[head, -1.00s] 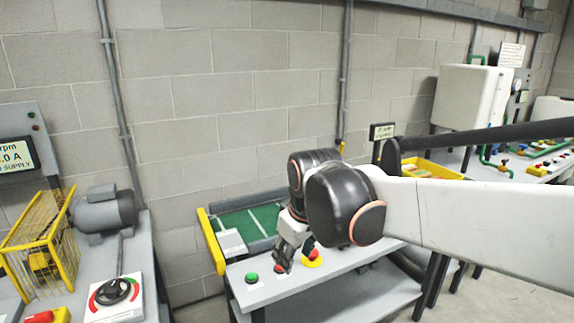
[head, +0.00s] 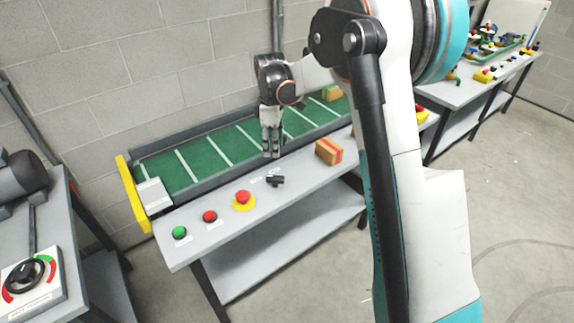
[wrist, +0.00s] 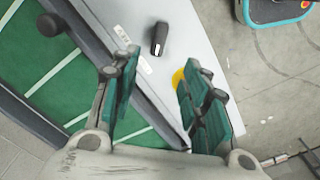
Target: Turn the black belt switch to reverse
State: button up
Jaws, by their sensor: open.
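The black belt switch (head: 275,180) is a small black lever knob on the grey front ledge of the conveyor table, to the right of the red emergency button (head: 243,197). In the wrist view the switch (wrist: 159,38) lies ahead of and between the fingertips, apart from them. My gripper (head: 271,150) points down over the near edge of the green belt (head: 220,147), a little behind the switch. In the wrist view its two teal-padded fingers (wrist: 160,82) stand apart with nothing between them.
A green button (head: 180,232) and a red button (head: 210,216) sit left on the ledge. An orange-brown box (head: 329,151) stands on the ledge right of the switch. A black rotary dial (head: 25,272) is on the left table. Open floor lies in front.

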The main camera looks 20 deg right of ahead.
aim_at(275, 177)
notch_tip(275, 177, down, 14)
jog(key=b, duration=0.4)
jog(key=shift+w+d, duration=0.1)
grip_shut()
